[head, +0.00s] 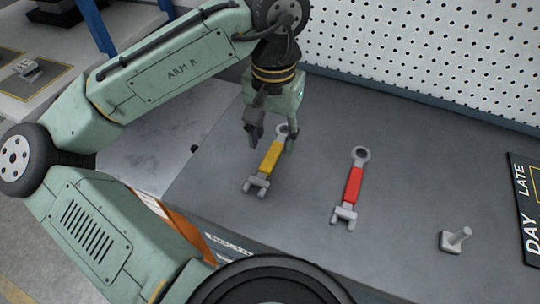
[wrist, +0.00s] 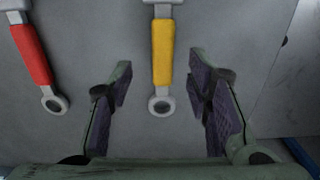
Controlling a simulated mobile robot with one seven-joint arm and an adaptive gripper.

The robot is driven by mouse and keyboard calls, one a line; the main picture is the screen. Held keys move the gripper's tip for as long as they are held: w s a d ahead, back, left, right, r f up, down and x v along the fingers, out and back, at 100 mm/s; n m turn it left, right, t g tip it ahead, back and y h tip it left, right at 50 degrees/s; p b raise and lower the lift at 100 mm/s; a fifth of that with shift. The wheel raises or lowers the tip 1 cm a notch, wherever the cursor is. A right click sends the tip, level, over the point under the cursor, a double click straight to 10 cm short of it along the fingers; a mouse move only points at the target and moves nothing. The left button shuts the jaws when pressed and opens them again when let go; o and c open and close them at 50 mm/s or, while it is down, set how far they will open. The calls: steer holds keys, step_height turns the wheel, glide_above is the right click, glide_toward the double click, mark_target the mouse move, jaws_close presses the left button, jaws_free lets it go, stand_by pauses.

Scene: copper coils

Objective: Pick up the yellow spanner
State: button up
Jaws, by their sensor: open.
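The yellow spanner (head: 270,158) lies on the grey bench, with a grey ring end at the back and a grey open jaw towards the front. My gripper (head: 271,140) is over its ring end, fingers apart and pointing down. In the wrist view the yellow spanner (wrist: 162,50) runs down between my two open fingers (wrist: 160,90), its ring end lying between them. Nothing is held. The far end of the spanner is cut off at the top of the wrist view. I cannot tell the exact height of my fingertips above the bench.
A red spanner (head: 352,185) lies to the right on the bench, also in the wrist view (wrist: 31,52). A small grey metal part (head: 455,239) and a dark board with lettering (head: 524,200) are further right. A white pegboard (head: 430,60) stands behind.

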mark_target(272, 154)
steer(key=shift+w+a+f+p, duration=0.1)
steer(key=shift+f+p, duration=0.1)
steer(key=shift+f, duration=0.95)
steer(key=shift+w+f+p, duration=0.1)
steer(key=shift+f+p, duration=0.05)
steer(key=shift+f, duration=1)
jaws_close()
